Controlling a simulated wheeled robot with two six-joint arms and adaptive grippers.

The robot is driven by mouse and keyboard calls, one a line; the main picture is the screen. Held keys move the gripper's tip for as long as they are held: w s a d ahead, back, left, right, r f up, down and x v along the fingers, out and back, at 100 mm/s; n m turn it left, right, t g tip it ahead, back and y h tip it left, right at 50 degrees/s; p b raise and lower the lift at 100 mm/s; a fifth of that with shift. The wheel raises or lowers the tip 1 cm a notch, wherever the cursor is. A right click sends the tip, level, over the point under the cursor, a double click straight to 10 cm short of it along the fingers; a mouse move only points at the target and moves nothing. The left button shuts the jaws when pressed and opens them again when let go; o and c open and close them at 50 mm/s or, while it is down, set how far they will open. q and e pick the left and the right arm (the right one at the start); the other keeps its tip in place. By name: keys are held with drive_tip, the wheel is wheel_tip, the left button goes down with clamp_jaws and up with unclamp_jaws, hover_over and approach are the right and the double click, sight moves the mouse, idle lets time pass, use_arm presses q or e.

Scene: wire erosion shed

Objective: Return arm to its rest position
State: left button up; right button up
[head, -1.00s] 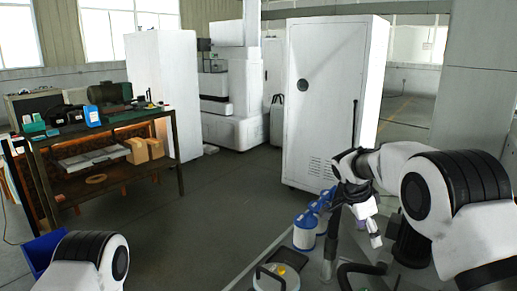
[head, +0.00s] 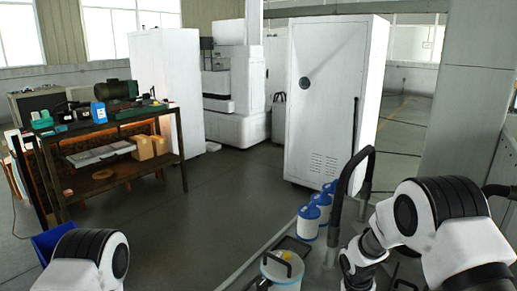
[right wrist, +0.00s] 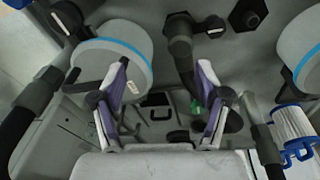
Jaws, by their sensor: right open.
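My right arm (head: 440,225) comes in from the right in the head view, bent at a white and black joint. Its wrist (head: 362,262) is low, near the bottom edge, beside a dark curved pipe; the gripper's fingers cannot be made out there. In the right wrist view my right gripper (right wrist: 163,82) is open, its two purple-lined fingers apart with nothing between them. Grey machine surfaces and dark fittings lie beyond the fingers. Of my left arm, only a white and black joint (head: 92,258) shows at the lower left; its gripper is out of view.
Blue-and-white canisters (head: 308,222) and a lidded container (head: 282,268) stand close left of the right wrist. The dark curved pipe (head: 340,195) rises beside it. A white cabinet (head: 325,100) stands behind. A cluttered workbench (head: 100,128) is at left; floor between is clear.

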drive_tip(key=s+f+n, duration=0.1)
drive_tip(key=s+f, duration=0.2)
drive_tip(key=s+f+n+y, duration=0.1)
drive_tip(key=s+f, duration=0.2)
drive_tip(key=s, duration=0.1)
drive_tip(key=s+a+f+n, duration=0.1)
drive_tip(key=s+f, duration=0.2)
drive_tip(key=shift+s+f, duration=0.25)
drive_tip(key=shift+f, duration=0.05)
drive_tip(key=shift+n+y, duration=0.4)
drive_tip(key=shift+n, duration=0.5)
drive_tip(key=s+f, duration=0.1)
drive_tip(key=s, duration=0.2)
drive_tip(key=s+f, duration=0.1)
drive_tip(key=s, duration=0.1)
drive_tip(key=shift+s+a+f, duration=0.2)
drive_tip(key=shift+s+f, duration=0.1)
drive_tip(key=shift+s, duration=0.05)
drive_tip(key=s+n, duration=0.5)
drive_tip(key=s, duration=1.3)
wheel_tip(320, 180, down, 22)
drive_tip(key=f+b, duration=0.1)
drive_tip(key=b, duration=2.2)
wheel_tip(320, 180, up, 15)
drive_tip(key=p, duration=1.5)
drive_tip(key=shift+w+d, duration=0.2)
drive_tip(key=shift+w, duration=0.1)
